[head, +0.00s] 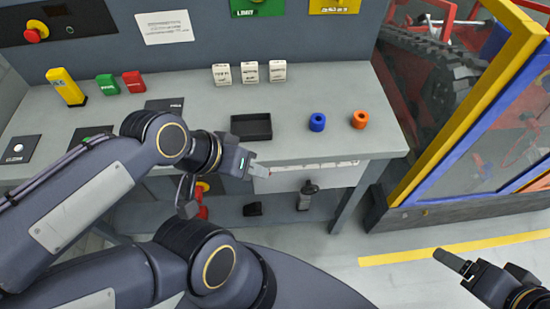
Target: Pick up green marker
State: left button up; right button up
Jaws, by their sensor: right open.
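A green block (107,84), likely the green marker, stands on the grey table at the back left, just left of a red block (134,82). My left gripper (258,170) is over the table's front edge, well to the right of and nearer than the green block. Its fingers overlap in this view, so I cannot tell if they are apart. My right gripper (450,262) is at the lower right, over the floor and away from the table. It is open, and nothing shows in it.
A yellow block (66,87) stands left of the green one. A yellow-framed enclosure (470,115) stands at the right. My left arm covers the front left.

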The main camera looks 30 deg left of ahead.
aim_at(108, 84)
jog(key=u, duration=1.25)
